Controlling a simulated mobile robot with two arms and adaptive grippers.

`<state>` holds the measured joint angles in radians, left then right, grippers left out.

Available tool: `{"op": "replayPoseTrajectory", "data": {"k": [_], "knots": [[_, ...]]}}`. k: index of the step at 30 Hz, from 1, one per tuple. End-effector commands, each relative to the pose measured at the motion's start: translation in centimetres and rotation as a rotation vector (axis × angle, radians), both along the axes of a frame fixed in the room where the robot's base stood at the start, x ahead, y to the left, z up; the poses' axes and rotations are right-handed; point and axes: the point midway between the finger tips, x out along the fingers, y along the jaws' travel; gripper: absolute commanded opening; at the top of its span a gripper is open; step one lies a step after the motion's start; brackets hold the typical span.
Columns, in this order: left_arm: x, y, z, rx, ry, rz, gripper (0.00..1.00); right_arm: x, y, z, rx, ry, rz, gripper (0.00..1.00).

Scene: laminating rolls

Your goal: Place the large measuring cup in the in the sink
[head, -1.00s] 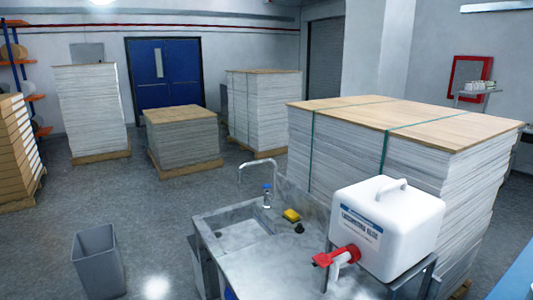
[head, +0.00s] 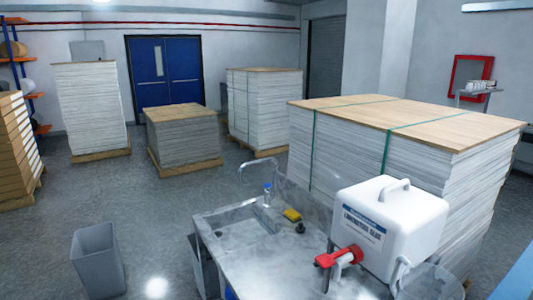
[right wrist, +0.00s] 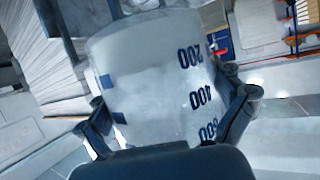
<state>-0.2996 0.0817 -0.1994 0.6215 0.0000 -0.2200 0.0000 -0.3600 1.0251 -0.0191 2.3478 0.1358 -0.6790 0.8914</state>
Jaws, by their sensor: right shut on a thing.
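The large measuring cup (right wrist: 150,75) is whitish and translucent with blue numbers, and it fills the middle of the right wrist view. My right gripper (right wrist: 170,115) is shut on it, with one finger on each side. In the head view the clear cup (head: 437,284) shows at the bottom right, in front of the glue container, partly cut off by the frame edge. The sink (head: 242,234) is a grey basin in the counter, left of the cup and apart from it. My left gripper is not in view.
A white glue container (head: 395,215) with a red tap (head: 338,257) stands between the cup and the sink. A curved faucet (head: 254,166), a yellow sponge (head: 292,215) and a small dark object (head: 301,228) are by the basin. A grey bin (head: 97,262) stands on the floor at left.

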Motion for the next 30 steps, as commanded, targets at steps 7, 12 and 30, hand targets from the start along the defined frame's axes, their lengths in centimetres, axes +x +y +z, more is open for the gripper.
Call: {"op": "replayPoseTrajectory", "data": {"k": [7, 12, 30], "knots": [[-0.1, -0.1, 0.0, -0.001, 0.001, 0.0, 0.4, -2.0, 1.6, 2.8, 0.008, -0.004, -0.053, 0.41], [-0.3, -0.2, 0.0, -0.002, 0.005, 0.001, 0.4, -2.1, 3.3, 2.2, 0.009, -0.005, -0.072, 0.41], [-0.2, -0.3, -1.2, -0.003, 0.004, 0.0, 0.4, -2.1, 11.3, 0.8, 0.003, -0.002, -0.156, 0.41]]}}
